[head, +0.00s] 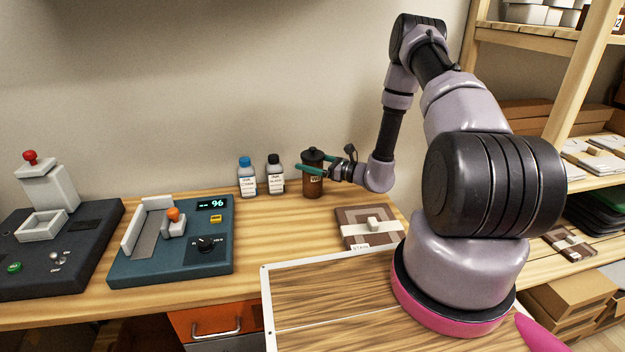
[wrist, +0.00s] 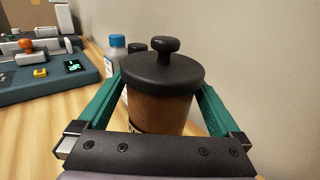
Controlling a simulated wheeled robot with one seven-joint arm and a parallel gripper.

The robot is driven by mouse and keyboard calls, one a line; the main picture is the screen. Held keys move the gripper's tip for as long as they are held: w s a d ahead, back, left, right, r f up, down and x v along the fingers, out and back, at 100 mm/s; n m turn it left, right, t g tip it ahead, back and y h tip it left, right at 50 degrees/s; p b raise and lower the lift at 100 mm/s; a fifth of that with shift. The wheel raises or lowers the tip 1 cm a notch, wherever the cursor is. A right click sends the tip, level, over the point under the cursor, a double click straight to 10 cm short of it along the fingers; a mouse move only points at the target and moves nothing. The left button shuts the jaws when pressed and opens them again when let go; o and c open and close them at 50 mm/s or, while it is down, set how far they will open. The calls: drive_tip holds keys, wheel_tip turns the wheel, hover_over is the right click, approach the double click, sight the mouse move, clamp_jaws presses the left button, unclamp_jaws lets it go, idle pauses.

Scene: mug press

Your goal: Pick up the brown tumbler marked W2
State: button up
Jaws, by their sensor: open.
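A brown tumbler (head: 313,182) with a black knobbed lid stands upright at the back of the wooden bench, near the wall. Part of a pale label shows on it in the head view, but its mark is too small to read surely. In the wrist view the tumbler (wrist: 160,112) fills the space between my two green fingers. My gripper (head: 318,169) is open, with a finger on each side of the tumbler's body below the lid. In the wrist view a small gap seems to show at the left finger; contact on the right is unclear. The tumbler's lower part is hidden by my gripper.
A blue-capped bottle (head: 247,177) and a black-capped bottle (head: 275,175) stand just left of the tumbler. A teal press (head: 172,245) showing 96 and a dark machine (head: 60,245) are further left. A brown box (head: 368,227) lies in front. The wall is close behind.

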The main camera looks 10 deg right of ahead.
drive_tip(key=shift+x, duration=1.15)
clamp_jaws()
drive_tip(key=shift+r, duration=0.1)
